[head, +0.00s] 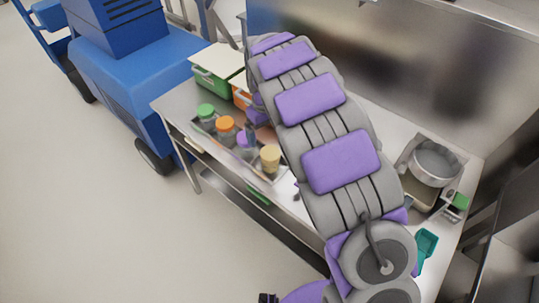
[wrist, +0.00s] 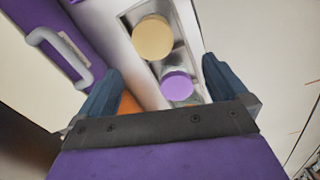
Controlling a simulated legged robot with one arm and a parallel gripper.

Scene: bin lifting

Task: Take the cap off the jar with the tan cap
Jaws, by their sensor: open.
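The jar with the tan cap (head: 270,157) stands at the near right end of a row of capped jars on the steel table. In the wrist view its tan cap (wrist: 153,37) shows from above, beyond my fingertips and between them from side to side. A purple cap (wrist: 177,86) sits closer to my gripper. My gripper (wrist: 158,85) is open and empty, its two dark blue fingers wide apart. In the head view my arm hides most of the gripper, and I cannot tell its exact height above the caps.
Jars with a green cap (head: 206,111), an orange cap (head: 225,123) and a purple cap (head: 245,140) share the tray. Green and orange bins stand behind. A pot (head: 435,162) and a teal scoop (head: 426,245) lie right. A purple bin with a grey handle (wrist: 58,55) is close on the left.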

